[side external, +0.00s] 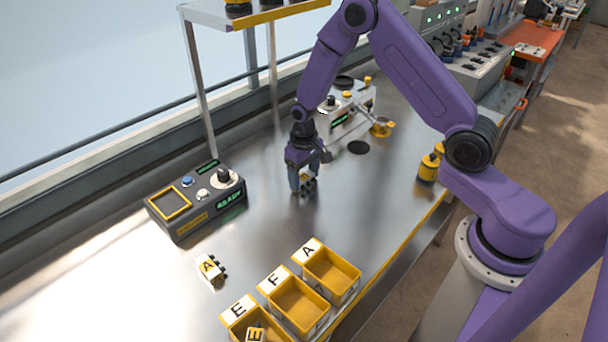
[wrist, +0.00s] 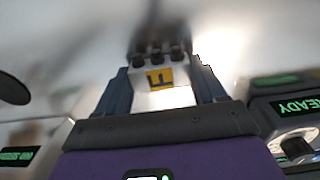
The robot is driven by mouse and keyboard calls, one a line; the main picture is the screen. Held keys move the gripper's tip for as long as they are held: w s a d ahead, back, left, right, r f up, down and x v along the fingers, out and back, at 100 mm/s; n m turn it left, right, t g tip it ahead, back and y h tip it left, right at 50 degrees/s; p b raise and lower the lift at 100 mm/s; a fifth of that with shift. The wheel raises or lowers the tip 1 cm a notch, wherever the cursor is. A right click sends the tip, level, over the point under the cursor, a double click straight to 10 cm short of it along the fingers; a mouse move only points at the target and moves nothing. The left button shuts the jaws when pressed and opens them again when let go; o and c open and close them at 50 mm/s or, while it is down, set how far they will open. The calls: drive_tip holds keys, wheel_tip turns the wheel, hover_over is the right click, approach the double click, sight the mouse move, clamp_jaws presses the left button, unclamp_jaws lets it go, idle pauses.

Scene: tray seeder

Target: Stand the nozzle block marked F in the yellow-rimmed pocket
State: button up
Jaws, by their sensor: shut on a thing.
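My gripper (side external: 303,184) is shut on the nozzle block marked F (wrist: 160,78) over the middle of the bench. In the wrist view the block sits between the two fingers (wrist: 160,92), its yellow F label facing the camera and its dark nozzles at the far end. In the side view the block is mostly hidden by the fingers, and I cannot tell whether it touches the bench. The yellow-rimmed pocket (side external: 170,205) is in the top of a dark console left of my gripper. It looks empty.
The console (side external: 205,205) has knobs, buttons and a green display. A block marked A (side external: 209,268) lies on the bench in front of it. Yellow bins marked E, F (side external: 300,304) and A (side external: 333,272) stand at the front. A shelf post (side external: 200,90) rises behind the console.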

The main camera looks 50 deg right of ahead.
sight(304, 177)
drive_tip(key=shift+f, duration=0.1)
drive_tip(key=o, duration=1.1)
wheel_tip(304, 177, up, 12)
drive_tip(key=s+a+r+n, duration=0.3)
drive_tip(key=s+a+r, duration=0.1)
drive_tip(key=s+a, duration=0.15)
drive_tip(key=s+r+n, duration=0.1)
drive_tip(key=s+n, duration=0.2)
drive_tip(key=s, duration=0.5)
drive_tip(key=s+r+n, duration=0.2)
drive_tip(key=s+n, duration=0.1)
drive_tip(key=s, duration=0.6)
drive_tip(key=s+r+n, duration=0.2)
drive_tip(key=s+n, duration=0.1)
drive_tip(key=s, duration=0.5)
drive_tip(key=shift+s+a+r, duration=0.1)
drive_tip(key=shift+s+r, duration=0.15)
drive_tip(key=shift+s, duration=0.1)
drive_tip(key=shift+s+d+n, duration=0.2)
drive_tip(key=shift+s+n, duration=0.1)
drive_tip(key=shift+s, duration=0.15)
drive_tip(key=shift+c, duration=0.6)
